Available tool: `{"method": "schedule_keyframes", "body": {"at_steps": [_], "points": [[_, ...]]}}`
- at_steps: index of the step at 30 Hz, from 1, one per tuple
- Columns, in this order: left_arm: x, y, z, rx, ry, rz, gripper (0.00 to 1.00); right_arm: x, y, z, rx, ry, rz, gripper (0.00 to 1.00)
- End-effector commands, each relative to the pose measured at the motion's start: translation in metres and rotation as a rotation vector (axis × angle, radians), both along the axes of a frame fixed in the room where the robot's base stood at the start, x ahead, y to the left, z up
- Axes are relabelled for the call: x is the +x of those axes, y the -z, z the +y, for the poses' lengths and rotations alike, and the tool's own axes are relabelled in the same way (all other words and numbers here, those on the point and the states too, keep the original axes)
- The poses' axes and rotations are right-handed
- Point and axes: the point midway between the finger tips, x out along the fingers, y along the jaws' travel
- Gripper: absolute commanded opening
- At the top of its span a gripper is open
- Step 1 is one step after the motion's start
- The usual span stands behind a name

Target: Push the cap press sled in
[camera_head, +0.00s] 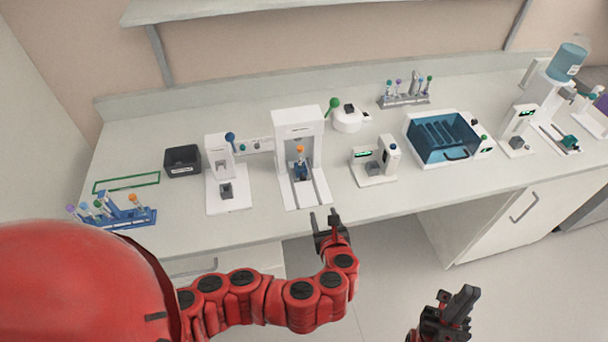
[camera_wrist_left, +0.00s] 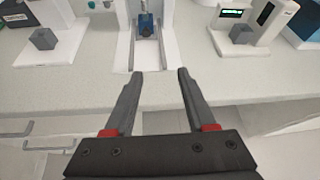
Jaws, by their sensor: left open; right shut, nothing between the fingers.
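The cap press (camera_head: 298,124) is a white upright frame on the counter with two rails running toward the front edge. Its sled (camera_head: 302,172) is a small blue block between the rails, holding a tube with an orange cap (camera_head: 300,149). The sled also shows at the top of the left wrist view (camera_wrist_left: 146,24). My left gripper (camera_head: 327,218) is open and empty, at the counter's front edge, in front of and slightly right of the rails. Its fingers (camera_wrist_left: 158,75) point toward the sled, apart from it. My right gripper (camera_head: 466,295) is shut and empty, off the counter at lower right.
A white device (camera_head: 226,175) stands left of the press, and another with a small display (camera_head: 374,165) stands right. A blue rack of tubes (camera_head: 118,215) is at far left. A blue-lidded box (camera_head: 443,138) is further right. The counter before the rails is clear.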

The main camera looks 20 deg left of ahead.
Motion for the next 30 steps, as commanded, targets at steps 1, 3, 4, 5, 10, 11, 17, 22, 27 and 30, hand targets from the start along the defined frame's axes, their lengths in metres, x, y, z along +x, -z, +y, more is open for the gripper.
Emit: {"method": "schedule_keyframes", "body": {"at_steps": [1,3,4,5,10,11,17,22,27,30], "points": [[-0.004,-0.010,0.002,0.043,-0.009,0.004,0.56,0.000,-0.004,0.000,0.000,0.000,0.000,0.00],[-0.008,-0.016,0.008,0.088,-0.030,0.011,0.56,0.000,-0.004,0.000,0.000,0.000,0.000,0.00],[-0.009,-0.018,0.009,0.101,-0.035,0.012,0.56,0.000,-0.004,0.000,0.000,0.000,0.000,0.00],[-0.009,-0.018,0.011,0.108,-0.041,0.013,0.56,0.000,-0.002,0.000,0.000,0.000,0.000,0.00],[-0.003,-0.011,0.017,0.113,-0.050,0.015,0.56,0.000,0.016,0.000,0.000,0.000,0.000,0.00],[-0.001,-0.008,0.018,0.112,-0.050,0.015,0.56,0.000,0.021,0.000,0.000,0.000,0.000,0.00],[0.014,0.001,0.029,0.113,-0.048,0.011,0.56,0.000,0.055,0.000,0.000,0.000,0.000,0.00],[0.032,0.000,0.042,0.117,-0.049,0.017,0.56,0.000,0.033,0.000,0.000,0.000,0.000,0.00],[0.052,0.010,0.055,0.115,-0.050,0.017,0.56,0.000,0.027,0.000,0.000,0.000,0.000,0.00],[0.064,0.016,0.063,0.114,-0.051,0.017,0.56,0.000,0.023,0.000,0.000,0.000,0.000,0.00]]}}
